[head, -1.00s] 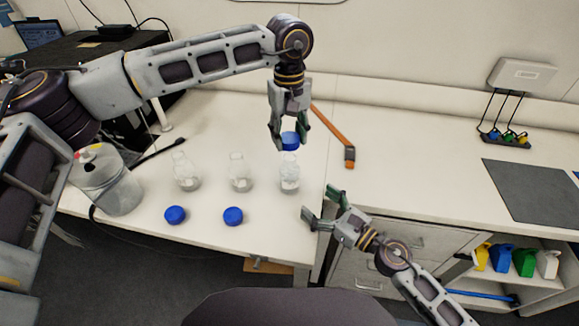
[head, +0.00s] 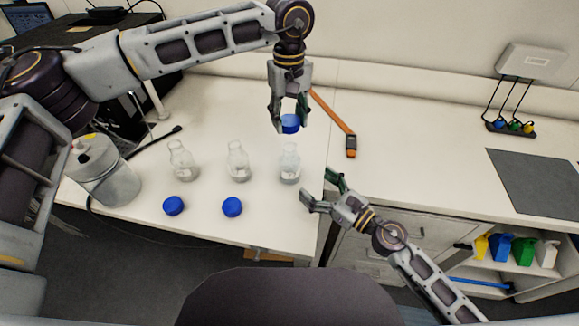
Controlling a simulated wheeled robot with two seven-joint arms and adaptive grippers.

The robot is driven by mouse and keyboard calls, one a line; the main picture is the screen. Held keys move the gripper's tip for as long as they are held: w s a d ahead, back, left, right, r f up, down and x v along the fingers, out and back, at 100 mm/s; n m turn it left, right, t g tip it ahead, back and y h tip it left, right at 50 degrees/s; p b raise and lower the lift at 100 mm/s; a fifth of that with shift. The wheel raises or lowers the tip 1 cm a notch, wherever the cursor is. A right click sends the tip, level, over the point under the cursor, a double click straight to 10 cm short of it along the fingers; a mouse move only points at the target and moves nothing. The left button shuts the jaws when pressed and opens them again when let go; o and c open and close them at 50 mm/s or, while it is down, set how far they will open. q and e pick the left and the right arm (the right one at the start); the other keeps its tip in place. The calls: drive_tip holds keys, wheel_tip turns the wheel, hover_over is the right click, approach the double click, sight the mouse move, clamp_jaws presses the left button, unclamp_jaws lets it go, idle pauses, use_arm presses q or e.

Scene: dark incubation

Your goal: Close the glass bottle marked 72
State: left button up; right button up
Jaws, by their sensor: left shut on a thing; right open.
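Three clear glass bottles stand upright and uncapped in a row on the white bench: a left bottle (head: 182,162), a middle bottle (head: 239,164) and a right bottle (head: 289,166). Their markings are too small to read. My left gripper (head: 289,122) is shut on a blue cap (head: 290,124) and holds it above the mouth of the right bottle, with a small gap between them. Two more blue caps lie on the bench, a left one (head: 174,206) and a middle one (head: 232,207). My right gripper (head: 318,187) is open and empty, right of the right bottle.
An orange-and-black tool (head: 338,125) lies behind and right of the bottles. A metal canister (head: 104,172) stands at the left. A dark mat (head: 535,183) lies on the right bench.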

sight(288, 163)
drive_tip(key=shift+x, duration=5.75)
drive_tip(key=c, duration=1.5)
use_arm(q)
drive_tip(key=shift+f, duration=2.45)
use_arm(e)
drive_tip(key=shift+c, duration=0.2)
use_arm(q)
drive_tip(key=shift+f, duration=0.1)
drive_tip(key=shift+f, duration=0.8)
drive_tip(key=shift+f, duration=0.55)
use_arm(e)
clamp_jaws()
